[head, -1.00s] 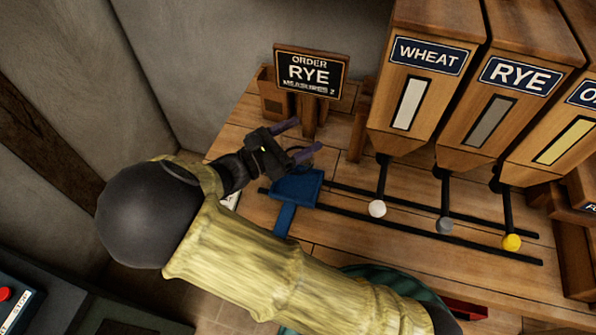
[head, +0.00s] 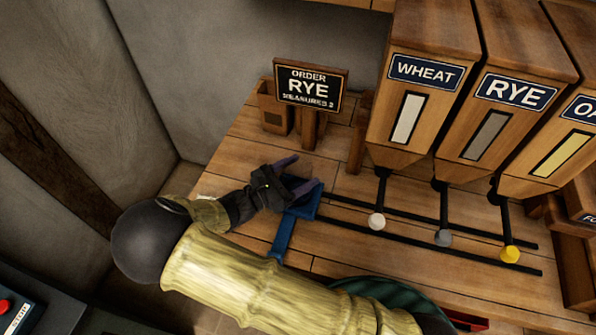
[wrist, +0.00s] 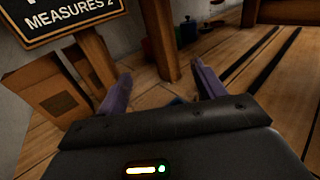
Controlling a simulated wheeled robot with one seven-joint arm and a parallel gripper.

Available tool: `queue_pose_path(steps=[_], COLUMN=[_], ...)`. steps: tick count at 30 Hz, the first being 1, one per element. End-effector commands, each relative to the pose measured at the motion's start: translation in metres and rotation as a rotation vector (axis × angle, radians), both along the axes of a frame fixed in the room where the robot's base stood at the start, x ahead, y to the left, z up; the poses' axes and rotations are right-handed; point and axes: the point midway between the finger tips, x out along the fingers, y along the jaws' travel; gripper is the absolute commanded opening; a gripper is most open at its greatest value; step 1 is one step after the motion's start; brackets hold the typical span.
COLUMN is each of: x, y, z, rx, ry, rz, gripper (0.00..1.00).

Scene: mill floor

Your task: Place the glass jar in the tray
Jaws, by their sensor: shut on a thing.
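The gripper and arm cover part of the tray. I cannot tell whether the jar touches the tray floor.
An order sign (head: 310,88) reading RYE, MEASURES 2 stands behind the gripper, with a small wooden box (head: 273,108) beside it. Wheat (head: 414,100) and rye (head: 500,105) hoppers stand to the right, with knobbed levers below. The bench in front of the rails is partly clear.

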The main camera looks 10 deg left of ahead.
Motion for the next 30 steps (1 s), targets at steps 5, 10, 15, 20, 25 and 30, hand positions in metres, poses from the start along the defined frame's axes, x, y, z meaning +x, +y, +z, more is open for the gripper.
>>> queue_pose_path(steps=[5,10,15,20,25,30], x=[0.0001,0.0,-0.0001,-0.0001,-0.0001,-0.007], y=[0.0,0.0,0.0001,0.0001,0.0001,0.007], z=[-0.0006,-0.0027,-0.0043,-0.0042,-0.0031,-0.002], rx=[0.001,0.0,0.001,0.001,0.001,0.001], ry=[-0.001,-0.001,-0.001,-0.001,-0.001,-0.001], rz=[-0.001,-0.001,0.0,0.0,0.0,0.002], gripper=[0.39,0.39,0.87,0.91,0.91,0.91])
